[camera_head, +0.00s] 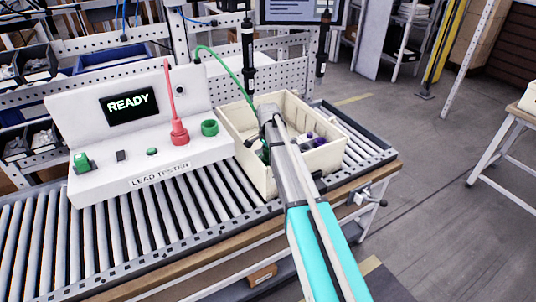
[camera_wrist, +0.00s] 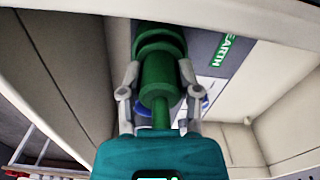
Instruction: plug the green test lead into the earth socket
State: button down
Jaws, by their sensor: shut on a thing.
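My gripper (camera_wrist: 158,85) is shut on the green plug (camera_wrist: 157,72) of the green test lead, with one grey finger on each side of it. In the head view my gripper (camera_head: 266,150) is down inside the cream crate and mostly hidden by my arm. The green lead (camera_head: 222,62) arcs from the top of the white lead tester (camera_head: 140,128) down into the crate. The green socket (camera_head: 209,128) on the tester's right end is empty.
The cream crate (camera_head: 331,158) stands on the roller conveyor (camera_head: 225,190) right of the tester, its walls around my gripper. A red plug (camera_head: 179,132) with its lead stands upright on the tester. Dark and purple items (camera_head: 309,140) lie in the crate. A black tool (camera_head: 248,60) hangs behind.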

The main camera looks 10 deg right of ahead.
jog(key=shift+f+b, duration=0.3)
jog(key=shift+f, duration=0.05)
dwell(0.3)
jog(key=shift+c, duration=1.1)
grip_release()
jog(key=shift+r, duration=0.1)
